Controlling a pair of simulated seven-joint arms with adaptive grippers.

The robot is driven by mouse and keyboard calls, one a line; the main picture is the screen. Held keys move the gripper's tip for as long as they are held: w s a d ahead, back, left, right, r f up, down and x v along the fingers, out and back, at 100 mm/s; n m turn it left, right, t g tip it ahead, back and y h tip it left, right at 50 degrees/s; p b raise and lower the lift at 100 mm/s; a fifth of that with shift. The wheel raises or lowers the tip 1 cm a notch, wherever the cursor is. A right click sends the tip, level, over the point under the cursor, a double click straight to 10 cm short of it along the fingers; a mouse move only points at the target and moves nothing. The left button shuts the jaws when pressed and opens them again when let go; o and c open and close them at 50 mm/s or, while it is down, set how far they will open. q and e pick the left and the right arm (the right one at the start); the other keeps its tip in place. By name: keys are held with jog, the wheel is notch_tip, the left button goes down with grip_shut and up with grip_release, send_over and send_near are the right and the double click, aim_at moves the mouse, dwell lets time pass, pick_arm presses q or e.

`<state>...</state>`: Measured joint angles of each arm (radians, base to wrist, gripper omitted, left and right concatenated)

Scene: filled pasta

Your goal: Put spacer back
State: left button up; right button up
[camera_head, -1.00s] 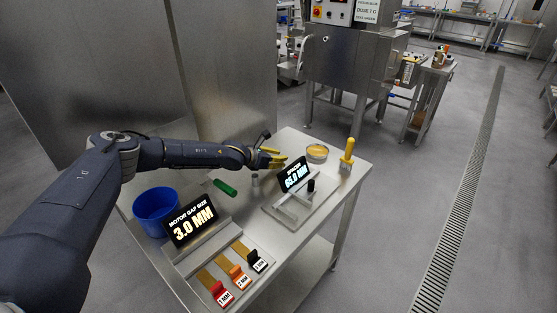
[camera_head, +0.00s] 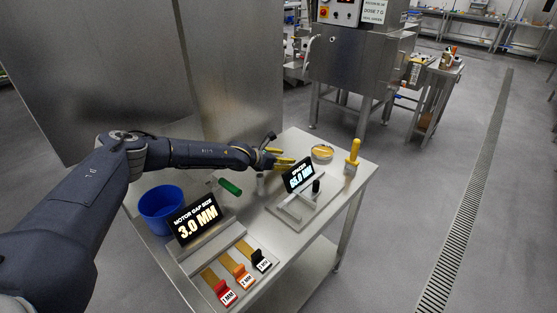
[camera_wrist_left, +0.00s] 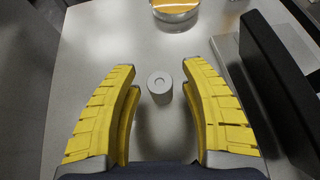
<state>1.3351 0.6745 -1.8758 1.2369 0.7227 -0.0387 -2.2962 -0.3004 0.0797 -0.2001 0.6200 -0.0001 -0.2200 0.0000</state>
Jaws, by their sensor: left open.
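A small light-grey cylinder (camera_head: 260,184), which looks like the spacer, stands upright on the steel table. In the left wrist view the cylinder (camera_wrist_left: 160,90) shows its round top with a small central hole. My left gripper (camera_head: 284,160) has yellow fingers and is open and empty, above the table. In the left wrist view the gripper (camera_wrist_left: 160,68) has its fingers on both sides of the cylinder, with gaps; their height above it is unclear. A measuring stand (camera_head: 292,208) with a display marked spacer (camera_head: 299,176) is to the right. My right gripper is out of view.
A yellow-filled dish (camera_head: 321,152) and a yellow-handled tool (camera_head: 353,156) stand at the far end.

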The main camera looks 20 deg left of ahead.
pick_arm(q)
jog(key=v, duration=1)
jog(key=shift+a+r, duration=0.1)
jog(key=shift+r, duration=0.05)
jog(key=shift+v, duration=0.9)
